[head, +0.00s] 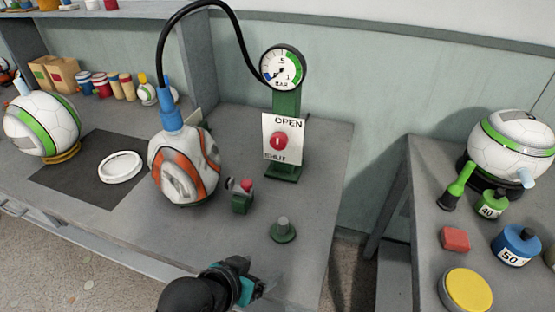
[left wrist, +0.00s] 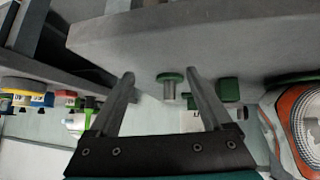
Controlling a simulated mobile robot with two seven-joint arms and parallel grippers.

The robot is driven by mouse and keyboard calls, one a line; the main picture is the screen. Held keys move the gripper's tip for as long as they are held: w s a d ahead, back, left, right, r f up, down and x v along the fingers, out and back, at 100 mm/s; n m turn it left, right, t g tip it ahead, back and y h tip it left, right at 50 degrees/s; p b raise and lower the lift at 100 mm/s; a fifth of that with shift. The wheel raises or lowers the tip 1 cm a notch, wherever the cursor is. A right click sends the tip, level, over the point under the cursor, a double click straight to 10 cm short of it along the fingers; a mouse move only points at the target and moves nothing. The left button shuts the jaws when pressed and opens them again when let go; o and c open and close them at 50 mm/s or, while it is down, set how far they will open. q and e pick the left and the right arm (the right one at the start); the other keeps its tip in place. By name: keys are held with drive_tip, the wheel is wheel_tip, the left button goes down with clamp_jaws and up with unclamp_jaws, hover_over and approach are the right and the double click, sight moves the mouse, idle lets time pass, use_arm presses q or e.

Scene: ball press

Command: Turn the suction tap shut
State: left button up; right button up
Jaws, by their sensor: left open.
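The suction tap is a red knob (head: 281,139) on a white plate (head: 270,153) marked OPEN at the top and SHUT at the bottom. A small pale, roughly upright mark shows on the knob. The plate is on a green post (head: 286,103) under a round gauge (head: 283,68). My left gripper (head: 254,283) is open and empty at the bench's front edge, well below and in front of the tap. In the left wrist view its two fingers (left wrist: 160,76) stand apart, with a green-based peg (left wrist: 172,86) beyond them. My right gripper is not in view.
A deflated white and orange ball (head: 184,165) stands left of the post, joined by a black hose (head: 160,45) to the gauge. A small green block with a red top (head: 242,197) and the green-based peg (head: 283,231) stand before the post. A side table (head: 415,190) is at right.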

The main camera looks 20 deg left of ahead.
sight(278, 145)
use_arm(q)
drive_tip(key=w+r+t, duration=0.1)
drive_tip(key=w, duration=0.1)
drive_tip(key=w+r+n+t, duration=0.1)
drive_tip(key=w+r+t, duration=0.2)
drive_tip(key=w, duration=0.2)
drive_tip(key=shift+w+a+r+t, duration=0.1)
drive_tip(key=shift+a+r+t, duration=0.05)
drive_tip(key=shift+r+t, duration=0.15)
drive_tip(key=w+a+r+n+t+y, duration=0.2)
drive_tip(key=w+a+r+n+t, duration=0.2)
drive_tip(key=w+r+t, duration=0.1)
drive_tip(key=w+b, duration=0.1)
drive_tip(key=w, duration=0.5)
drive_tip(key=w+b, duration=0.1)
drive_tip(key=w, duration=0.6)
drive_tip(key=shift+d+r, duration=0.15)
drive_tip(key=shift+w+b, duration=0.35)
drive_tip(key=shift+w, duration=0.4)
clamp_jaws()
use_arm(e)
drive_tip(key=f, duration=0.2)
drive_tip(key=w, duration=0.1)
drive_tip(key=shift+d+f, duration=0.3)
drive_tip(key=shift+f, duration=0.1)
